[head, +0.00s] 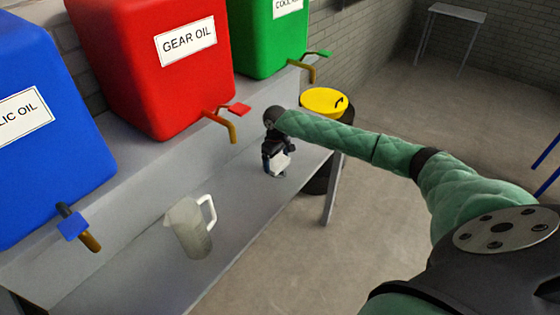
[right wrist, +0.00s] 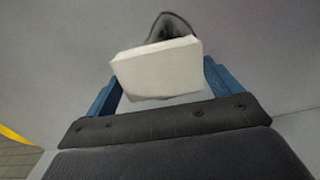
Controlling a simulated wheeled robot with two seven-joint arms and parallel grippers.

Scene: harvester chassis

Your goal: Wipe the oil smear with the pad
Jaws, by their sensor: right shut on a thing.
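My right gripper (head: 276,160) is over the grey bench below the red tank. It is shut on a white pad (head: 281,164), held low at the bench top. In the right wrist view the pad (right wrist: 158,70) is a pale block between the blue fingers. A dark oil smear (right wrist: 172,27) shows on the grey surface just beyond the pad's far edge; the pad hides part of it. I cannot tell whether the pad touches the bench. The smear cannot be made out in the head view. My left gripper is not in view.
A clear jug (head: 188,228) stands on the bench (head: 240,210) to the left. Blue (head: 40,150), red (head: 140,80) and green (head: 265,50) tanks with taps stand on the ledge above. A yellow-lidded drum (head: 323,101) is beyond the bench end. Open floor lies right.

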